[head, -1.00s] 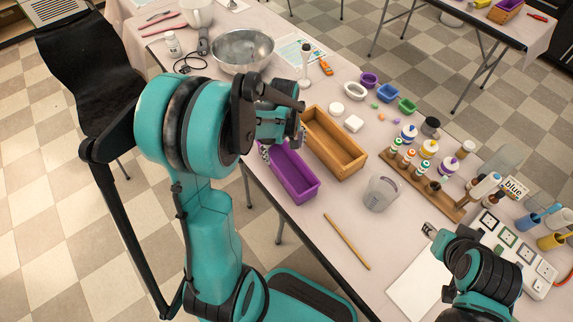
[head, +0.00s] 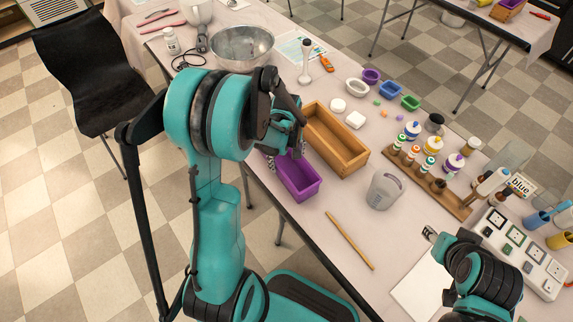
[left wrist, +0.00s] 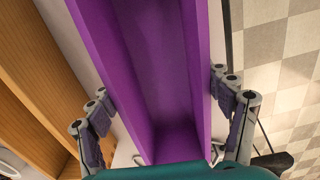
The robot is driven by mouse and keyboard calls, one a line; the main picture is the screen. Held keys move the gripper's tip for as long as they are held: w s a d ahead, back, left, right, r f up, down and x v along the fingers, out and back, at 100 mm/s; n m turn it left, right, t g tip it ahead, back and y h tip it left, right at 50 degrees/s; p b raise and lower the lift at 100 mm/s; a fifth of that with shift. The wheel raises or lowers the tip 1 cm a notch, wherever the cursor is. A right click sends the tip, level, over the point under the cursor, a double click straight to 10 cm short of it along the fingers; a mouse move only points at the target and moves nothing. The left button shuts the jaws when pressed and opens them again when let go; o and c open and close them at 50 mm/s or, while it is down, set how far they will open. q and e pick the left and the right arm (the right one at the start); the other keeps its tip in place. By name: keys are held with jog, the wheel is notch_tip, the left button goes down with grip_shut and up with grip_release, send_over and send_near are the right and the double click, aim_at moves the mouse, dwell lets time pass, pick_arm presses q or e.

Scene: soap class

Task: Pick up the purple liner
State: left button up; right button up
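The purple liner (head: 299,180), a long open-topped tray, lies at the table's near edge beside the wooden box (head: 338,142). My left gripper (head: 284,152) is over its far end, hiding that part in the head view. In the left wrist view the purple liner (left wrist: 150,60) runs between the two spread fingers of my left gripper (left wrist: 163,100), one outside each long wall. The fingers are close to the walls; I cannot tell whether they touch. My right gripper (head: 430,233) is at the lower right, away from the liner, its opening unclear.
The wooden box stands close along the liner's right side. A bottle rack (head: 450,198) is farther right. A metal bowl (head: 241,46) is behind. The floor drops away left of the table edge.

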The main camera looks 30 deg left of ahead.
pick_arm(q)
jog(key=c, duration=0.4)
